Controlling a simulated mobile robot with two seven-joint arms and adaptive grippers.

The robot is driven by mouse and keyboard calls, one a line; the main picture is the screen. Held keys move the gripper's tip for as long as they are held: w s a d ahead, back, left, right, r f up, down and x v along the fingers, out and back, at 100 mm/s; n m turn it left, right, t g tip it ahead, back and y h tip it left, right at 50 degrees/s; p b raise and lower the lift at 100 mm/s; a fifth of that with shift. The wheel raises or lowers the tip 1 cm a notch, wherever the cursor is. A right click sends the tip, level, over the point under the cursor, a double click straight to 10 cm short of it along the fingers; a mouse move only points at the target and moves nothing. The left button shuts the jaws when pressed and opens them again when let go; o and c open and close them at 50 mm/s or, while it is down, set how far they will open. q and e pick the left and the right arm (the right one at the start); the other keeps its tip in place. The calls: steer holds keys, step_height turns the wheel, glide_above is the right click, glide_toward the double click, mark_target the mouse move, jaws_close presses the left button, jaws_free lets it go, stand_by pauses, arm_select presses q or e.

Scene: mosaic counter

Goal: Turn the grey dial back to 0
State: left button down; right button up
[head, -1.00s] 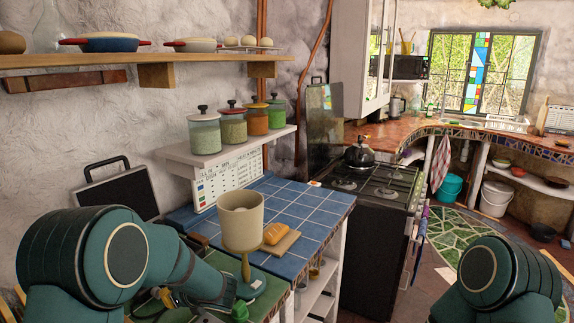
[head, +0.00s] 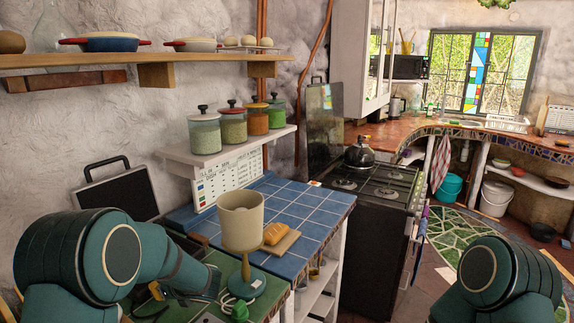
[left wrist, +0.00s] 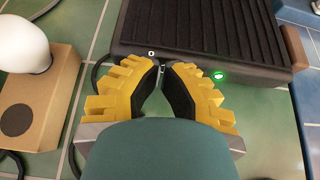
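In the left wrist view, the two yellow fingers with dark pads of my left gripper (left wrist: 163,68) converge at the front edge of a black ribbed grill (left wrist: 200,30). Their tips are close together, with only a narrow gap. A white 0 mark shows just left of the tips and a round green mark (left wrist: 218,75) to their right. The grey dial is not clearly seen; the fingertips cover the spot between these marks. I cannot tell whether they grip it. In the head view the grill's raised lid (head: 120,197) stands behind my left arm, which hides its front. My right gripper is out of view.
A wooden block with a white rounded top (left wrist: 40,95) stands left of the fingers, with a dark cable between. A beige-cupped stand (head: 241,220) is right of my left arm. Bread (head: 276,234) lies on a board on the blue tiles (head: 310,212). A shelf with jars is behind.

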arm_select(q)
steer(key=shift+s+a+f+b, duration=0.1)
steer(key=shift+s+f+b, duration=0.1)
steer(key=shift+f+b, duration=0.35)
stand_by(0.5)
steer(key=shift+s+a, duration=0.2)
steer(key=shift+s, duration=0.2)
stand_by(0.6)
steer(key=shift+s+a+f+b, duration=0.1)
steer(key=shift+s+a+b, duration=0.15)
steer(key=shift+b, duration=0.1)
stand_by(0.4)
steer(key=shift+r+p, duration=0.3)
steer(key=shift+r, duration=0.1)
steer(key=shift+s, duration=0.1)
steer(key=shift+s+d+r, duration=0.1)
steer(key=shift+s+d, duration=0.35)
steer(key=shift+d, duration=0.45)
steer(key=shift+s+d+f, duration=0.1)
steer(key=shift+s+d, duration=0.35)
steer(key=shift+d, duration=0.45)
steer(key=shift+s+d+r, duration=0.1)
steer(key=shift+s+d, duration=0.35)
steer(key=shift+d, duration=0.45)
steer(key=shift+r, duration=0.1)
